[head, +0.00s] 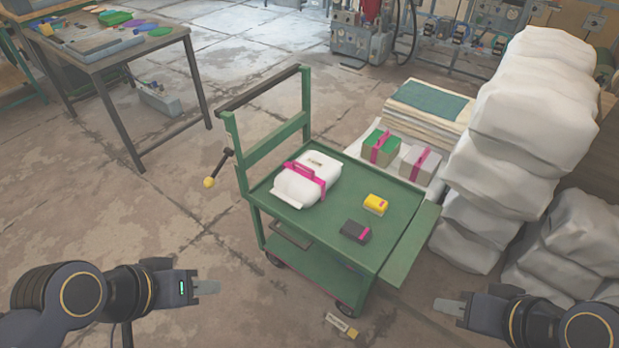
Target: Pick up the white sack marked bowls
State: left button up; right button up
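A white sack (312,172) with a pink strap and handle lies on the top of a green cart (398,222), toward its left side. A small mark shows on its upper face, too small to read. My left gripper (214,287) is at the lower left, apart from the cart, with nothing seen in it. My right gripper (440,306) is at the lower right, beyond the cart's near right corner, also with nothing seen in it. The fingers of both are seen too edge-on to tell whether they are open.
A yellow box (375,204) and a dark box (356,231) share the cart top. The cart's push handle (258,91) rises at its far left. Large white sacks (535,110) are stacked at the right. A workbench (110,45) stands at the upper left.

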aim_at(303, 181)
jog(key=i+j, duration=0.2)
jog(key=j, duration=0.15)
jog(key=i+j+z, duration=0.1)
jog(key=j, duration=0.3)
jog(key=i+j+z, duration=0.1)
jog(key=i+j, duration=0.3)
jog(key=j, duration=0.35)
jog(key=i+j+z, duration=0.1)
jog(key=i+j, duration=0.25)
jog(key=i+j+z, duration=0.1)
jog(key=i+j, duration=0.25)
jog(key=j, duration=0.25)
jog(key=i+j, duration=0.35)
jog(key=j, duration=0.15)
jog(key=z, duration=0.05)
